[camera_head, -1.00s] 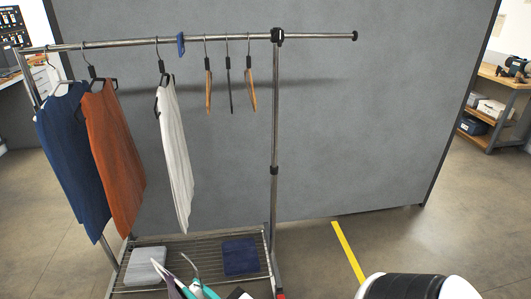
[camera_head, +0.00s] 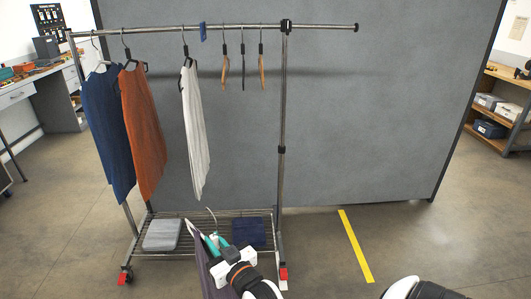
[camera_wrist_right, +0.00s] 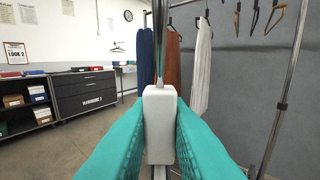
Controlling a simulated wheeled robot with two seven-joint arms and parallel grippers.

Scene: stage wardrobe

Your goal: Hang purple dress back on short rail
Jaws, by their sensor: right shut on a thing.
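The purple dress (camera_head: 198,252) shows in the head view at the bottom, hanging below my right gripper; its lower part is cut off by the frame. My right gripper (camera_head: 213,243), with teal fingers, is shut on the dress's hanger, whose hook (camera_head: 212,220) points up. In the right wrist view the fingers (camera_wrist_right: 160,125) close around the hanger's white block (camera_wrist_right: 160,110), with a metal stem above. The short rail (camera_head: 325,27) is the bare stub right of the upright post, well above and right of the gripper. My left gripper is not in view.
The longer rail (camera_head: 150,32) holds a blue garment (camera_head: 107,130), an orange garment (camera_head: 142,130), a white garment (camera_head: 193,130), a blue marker (camera_head: 203,31) and empty hangers (camera_head: 243,72). Folded grey (camera_head: 162,235) and navy (camera_head: 249,232) cloths lie on the bottom shelf.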

